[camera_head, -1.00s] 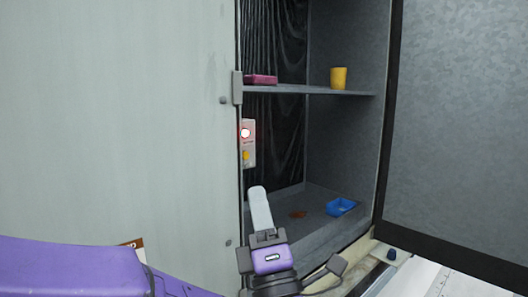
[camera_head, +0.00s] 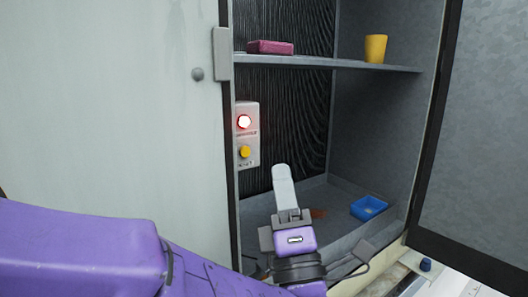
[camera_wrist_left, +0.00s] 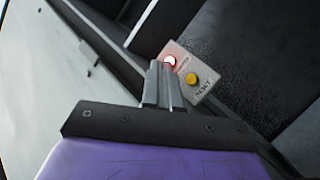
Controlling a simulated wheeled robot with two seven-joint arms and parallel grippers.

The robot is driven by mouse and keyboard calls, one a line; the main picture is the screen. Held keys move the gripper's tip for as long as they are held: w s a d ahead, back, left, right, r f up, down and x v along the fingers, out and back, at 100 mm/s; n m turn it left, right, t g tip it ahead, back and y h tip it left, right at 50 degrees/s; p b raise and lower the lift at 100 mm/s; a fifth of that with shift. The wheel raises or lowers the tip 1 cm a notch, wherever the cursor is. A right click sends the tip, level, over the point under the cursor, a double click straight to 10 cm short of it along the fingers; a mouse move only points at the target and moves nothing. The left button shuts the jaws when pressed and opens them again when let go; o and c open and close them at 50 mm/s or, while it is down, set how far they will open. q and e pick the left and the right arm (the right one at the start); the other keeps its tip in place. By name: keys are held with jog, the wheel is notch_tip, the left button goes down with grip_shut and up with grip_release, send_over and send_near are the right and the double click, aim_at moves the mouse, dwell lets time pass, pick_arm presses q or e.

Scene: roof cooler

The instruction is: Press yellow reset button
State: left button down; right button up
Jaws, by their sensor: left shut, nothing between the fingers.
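The yellow reset button (camera_head: 245,152) sits on a small light-grey panel (camera_head: 251,135) inside the open cabinet, under a lit red lamp (camera_head: 244,121). In the left wrist view the yellow button (camera_wrist_left: 192,79) is to the right of my left fingertips, above the label RESET. My left gripper (camera_head: 283,172) is shut and empty, in front of the cabinet opening, right of and lower than the button in the head view. In the wrist view its fingertips (camera_wrist_left: 163,66) overlap the panel's edge near the red lamp (camera_wrist_left: 170,60); contact cannot be told. My right gripper is not in view.
A shelf (camera_head: 335,64) holds a magenta block (camera_head: 270,47) and a yellow cup (camera_head: 375,48). A blue tray (camera_head: 368,207) and a brown patch (camera_head: 318,213) are on the cabinet floor. A pale door panel (camera_head: 110,100) stands left of the opening, a grey door (camera_head: 495,140) right.

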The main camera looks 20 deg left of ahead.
aim_at(245, 152)
pick_arm(q)
jog(key=w+a+p, duration=0.1)
jog(key=w+a, duration=0.6)
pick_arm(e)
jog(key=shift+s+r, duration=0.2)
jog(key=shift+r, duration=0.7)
pick_arm(q)
jog(key=shift+f, duration=0.1)
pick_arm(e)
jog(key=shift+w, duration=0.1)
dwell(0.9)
pick_arm(q)
jog(key=shift+w+a, duration=0.25)
jog(key=shift+a, duration=0.05)
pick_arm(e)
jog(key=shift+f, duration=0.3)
